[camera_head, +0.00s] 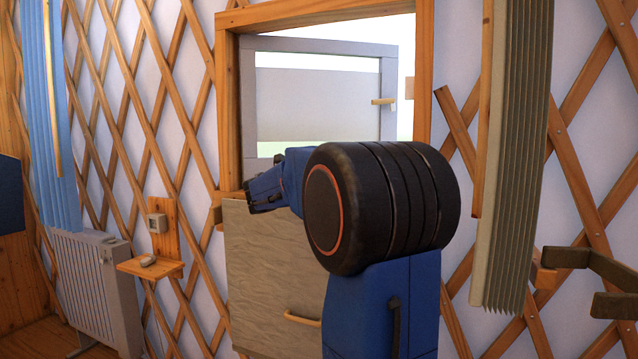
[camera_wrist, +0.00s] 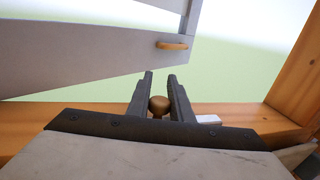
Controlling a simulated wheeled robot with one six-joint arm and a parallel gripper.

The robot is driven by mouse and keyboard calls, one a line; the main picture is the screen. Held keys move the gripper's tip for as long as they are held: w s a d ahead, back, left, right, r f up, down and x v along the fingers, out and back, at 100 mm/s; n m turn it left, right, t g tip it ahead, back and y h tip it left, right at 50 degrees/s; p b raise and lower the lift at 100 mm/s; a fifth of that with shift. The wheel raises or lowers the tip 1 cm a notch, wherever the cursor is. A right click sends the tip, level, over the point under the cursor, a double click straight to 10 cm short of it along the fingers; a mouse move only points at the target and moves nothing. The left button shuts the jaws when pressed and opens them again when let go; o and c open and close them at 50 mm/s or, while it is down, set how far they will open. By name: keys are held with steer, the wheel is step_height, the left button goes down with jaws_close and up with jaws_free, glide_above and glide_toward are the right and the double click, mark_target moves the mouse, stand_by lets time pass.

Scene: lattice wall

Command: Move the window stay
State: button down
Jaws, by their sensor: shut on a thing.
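My gripper (camera_wrist: 161,82) is closed around a small round brown knob (camera_wrist: 159,105) at the window sill, between its two dark fingers. I take this knob to be part of the window stay; the rest of the stay is hard to make out. In the head view my gripper (camera_head: 264,200) is at the lower left corner of the window opening, and the knob cannot be seen there. The grey window sash (camera_head: 320,47) stands swung outward, with a wooden handle (camera_head: 383,101). The sash (camera_wrist: 80,62) and its handle (camera_wrist: 172,45) also show in the wrist view.
The wooden window frame (camera_head: 227,110) surrounds the opening. A small white piece (camera_wrist: 208,119) lies on the sill right of my gripper. Below is a grey panel (camera_head: 265,270) with a wooden handle (camera_head: 302,319). A radiator (camera_head: 100,285) and small shelf (camera_head: 152,268) are left; a pleated blind (camera_head: 515,150) hangs right.

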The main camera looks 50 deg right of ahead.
steer(key=shift+w+d+n+t+y, duration=0.25)
steer(key=shift+n+t, duration=0.25)
steer(key=shift+t, duration=0.25)
steer(key=shift+w+d+n+t+y, duration=0.2)
steer(key=shift+w+n+t, duration=0.15)
steer(key=shift+n+t, duration=0.25)
steer(key=shift+w+d+n+t+y, duration=0.2)
steer(key=shift+w+n+t+y, duration=0.15)
steer(key=shift+t, duration=0.5)
steer(key=shift+w+d+n+t+y, duration=0.1)
steer(key=shift+w+n+t+y, duration=0.5)
steer(key=shift+n+t, duration=0.4)
steer(key=c, duration=1.6)
jaws_free()
steer(key=shift+o, duration=0.2)
steer(key=shift+s, duration=0.1)
